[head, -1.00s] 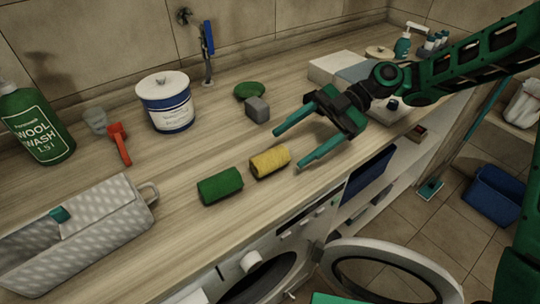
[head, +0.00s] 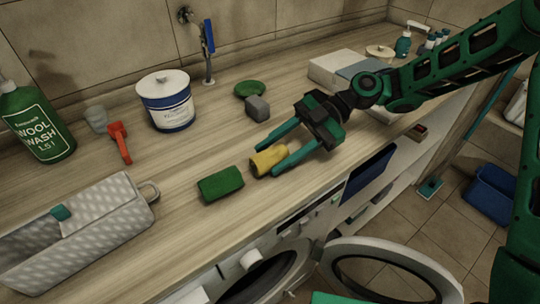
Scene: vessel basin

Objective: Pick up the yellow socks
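The yellow socks (head: 267,160) are a small rolled bundle on the wooden counter, near its front edge. My gripper (head: 266,159) is open, its two green fingers pointing left and down. One finger is behind the socks and the other is at their front right side, partly covering them. I cannot tell whether either finger touches them. The socks appear to rest on the counter.
A grey block (head: 257,107) and a green round item (head: 249,90) are behind. An open washer door (head: 400,268) is below.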

